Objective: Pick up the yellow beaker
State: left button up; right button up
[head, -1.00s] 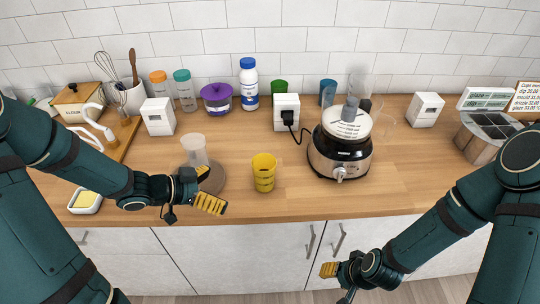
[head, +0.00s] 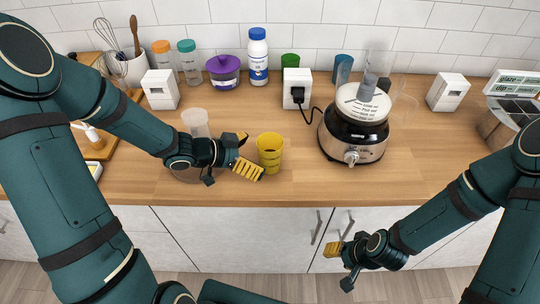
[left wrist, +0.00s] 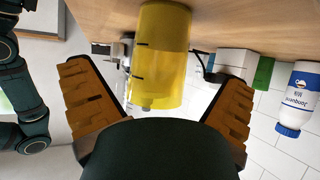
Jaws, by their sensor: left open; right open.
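The yellow beaker (head: 270,153) stands upright on the wooden counter, left of the food processor. It is see-through with dark marks on its side. My left gripper (head: 245,156) is open just left of the beaker, with its yellow-padded fingers pointing at it. In the left wrist view the beaker (left wrist: 160,55) appears upside down, ahead of and between the spread fingers of my left gripper (left wrist: 158,105). The fingers look clear of it. My right gripper (head: 335,249) is open and empty, low in front of the cabinet doors.
A clear beaker (head: 195,122) stands behind my left gripper. The food processor (head: 353,125) stands right of the yellow beaker, its cord running to a white outlet block (head: 297,87). Lidded jars and a white blue-capped bottle (head: 258,62) line the wall. The front counter is clear.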

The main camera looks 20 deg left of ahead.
pick_arm(q)
jog(key=x, duration=0.2)
jog(key=b+x, duration=0.1)
jog(key=x, duration=0.1)
jog(key=shift+s+a+f+b, duration=0.1)
jog(key=shift+a+f+b, duration=0.05)
jog(key=shift+f+b, duration=0.15)
jog(key=shift+w+d+f, duration=0.1)
jog(key=shift+w+d, duration=0.2)
jog(key=shift+d, duration=0.05)
jog(key=c, duration=1.2)
